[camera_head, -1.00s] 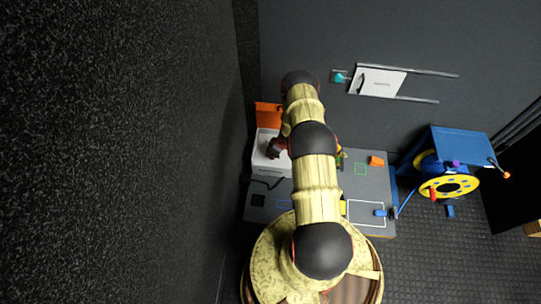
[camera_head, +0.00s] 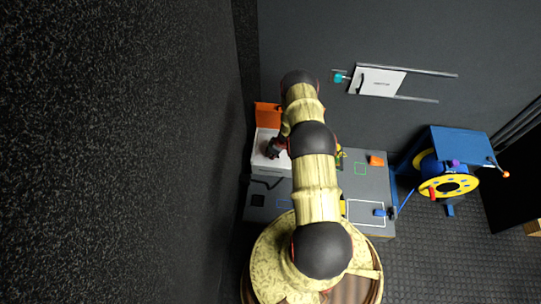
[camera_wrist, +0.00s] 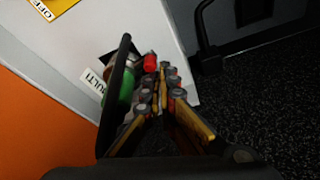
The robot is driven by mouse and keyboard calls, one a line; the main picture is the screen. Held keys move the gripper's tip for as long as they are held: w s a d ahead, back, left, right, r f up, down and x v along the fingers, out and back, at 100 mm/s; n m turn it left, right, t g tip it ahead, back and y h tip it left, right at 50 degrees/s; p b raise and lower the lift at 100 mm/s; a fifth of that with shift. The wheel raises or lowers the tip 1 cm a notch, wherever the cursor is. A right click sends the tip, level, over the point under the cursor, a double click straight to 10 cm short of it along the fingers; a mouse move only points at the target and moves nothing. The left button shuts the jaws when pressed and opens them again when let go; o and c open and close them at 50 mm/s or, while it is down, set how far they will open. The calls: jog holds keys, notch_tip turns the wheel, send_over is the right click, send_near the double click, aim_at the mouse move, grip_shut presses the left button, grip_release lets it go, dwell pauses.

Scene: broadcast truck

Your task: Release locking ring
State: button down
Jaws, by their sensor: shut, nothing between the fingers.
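My gripper (camera_head: 272,149) is over the white box (camera_head: 262,163) in the head view, at the left end of the grey bench. In the wrist view my gripper (camera_wrist: 164,80) is shut and empty, close to a white panel with a MULTI label (camera_wrist: 95,82). A green rounded part (camera_wrist: 127,86) and a red part (camera_wrist: 150,62) sit by that panel, beside the fingers. I cannot make out a locking ring for certain; the fingers and a dark bar cover much of this spot. Whether the fingers touch the parts cannot be told.
An orange panel (camera_head: 268,115) stands behind the white box. A yellow OFF label (camera_wrist: 50,8) is on the white panel. The bench (camera_head: 377,185) holds an orange block (camera_head: 376,161) and a blue piece (camera_head: 380,212). A blue stand with a yellow reel (camera_head: 447,187) is right of it.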

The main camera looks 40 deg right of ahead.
jog(key=shift+w, duration=0.1)
jog(key=shift+w+d+b, duration=0.3)
jog(key=shift+w+d, duration=0.05)
jog(key=shift+w, duration=0.3)
jog(key=shift+w+a, duration=0.1)
jog(key=shift+a, duration=0.15)
jog(key=a, duration=0.1)
jog(key=w+a, duration=0.1)
jog(key=a, duration=0.1)
jog(key=shift+w+a, duration=0.25)
jog(key=shift+a, duration=0.1)
jog(key=s+d+r+p, duration=0.1)
jog(key=d+r+p, duration=0.2)
jog(key=r, duration=0.6)
jog(key=shift+s+d+r+p, duration=0.2)
jog(key=shift+d+r+p, duration=0.05)
jog(key=shift+p, duration=0.4)
